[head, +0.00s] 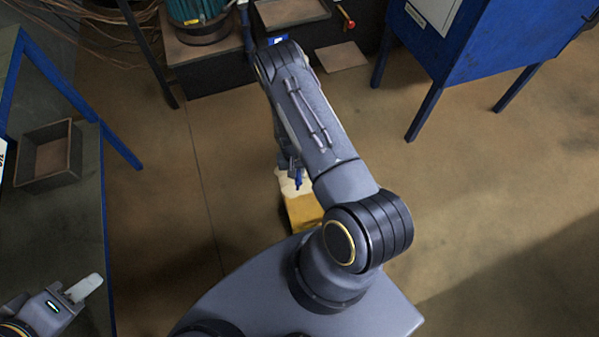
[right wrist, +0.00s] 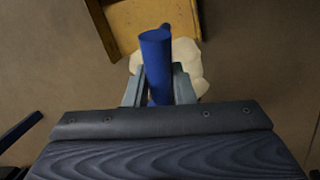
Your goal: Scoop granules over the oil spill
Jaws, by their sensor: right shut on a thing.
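My right gripper (head: 291,171) is shut on a blue cylindrical handle (right wrist: 156,55), likely the scoop's; the handle also shows in the head view (head: 298,181). The scoop's far end is hidden. The gripper is over a yellow box (head: 303,213), which also shows in the right wrist view (right wrist: 122,22). Pale, lumpy material (right wrist: 188,66), perhaps the granules or their bag, is below and behind the handle. My left gripper (head: 84,288) is at the lower left, with a pale finger-like part showing; its opening is unclear. I cannot make out an oil spill for certain.
A dark table with blue legs stands at the left, with an open brown tray (head: 50,155) on it. A blue cabinet (head: 490,50) on legs stands at the upper right. Dark equipment (head: 205,75) is at the back. The brown floor at the right is clear.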

